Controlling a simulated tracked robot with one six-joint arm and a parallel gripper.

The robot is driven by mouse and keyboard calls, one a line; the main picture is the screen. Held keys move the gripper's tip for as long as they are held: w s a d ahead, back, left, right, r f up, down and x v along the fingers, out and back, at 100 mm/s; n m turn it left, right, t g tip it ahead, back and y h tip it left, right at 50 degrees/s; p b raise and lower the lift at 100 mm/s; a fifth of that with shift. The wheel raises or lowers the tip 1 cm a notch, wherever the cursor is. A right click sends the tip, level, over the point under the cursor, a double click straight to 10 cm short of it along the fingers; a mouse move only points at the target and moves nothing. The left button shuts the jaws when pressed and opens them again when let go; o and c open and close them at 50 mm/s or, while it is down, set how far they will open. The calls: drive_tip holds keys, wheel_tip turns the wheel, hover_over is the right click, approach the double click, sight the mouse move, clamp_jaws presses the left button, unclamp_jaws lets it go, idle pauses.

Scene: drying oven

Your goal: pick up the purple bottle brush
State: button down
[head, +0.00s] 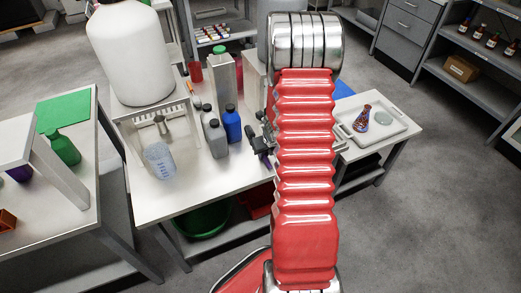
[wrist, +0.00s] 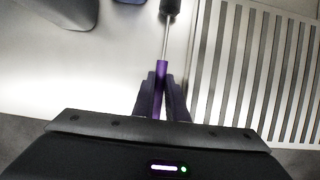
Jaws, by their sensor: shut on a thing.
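The purple bottle brush shows in the wrist view with its purple handle (wrist: 162,70), a thin metal shaft and a dark head at the top edge. My gripper (wrist: 161,80) is shut on the handle, one dark finger on each side. The lower end of the handle is between the fingers. I cannot tell whether the brush touches the table top. In the head view my red-sleeved arm hides most of the brush, and my gripper (head: 262,146) shows only partly at the arm's left side.
A slatted rack (wrist: 255,70) lies right of the brush. In the head view a blue bottle (head: 232,126) and a grey bottle (head: 216,140) stand left of my gripper. A white tray (head: 398,133) with a flask (head: 362,118) is on the right. The floor at right is clear.

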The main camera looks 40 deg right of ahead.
drive_tip(key=shift+r, duration=0.15)
wheel_tip(320, 180, up, 10)
idle(0.8)
idle(0.5)
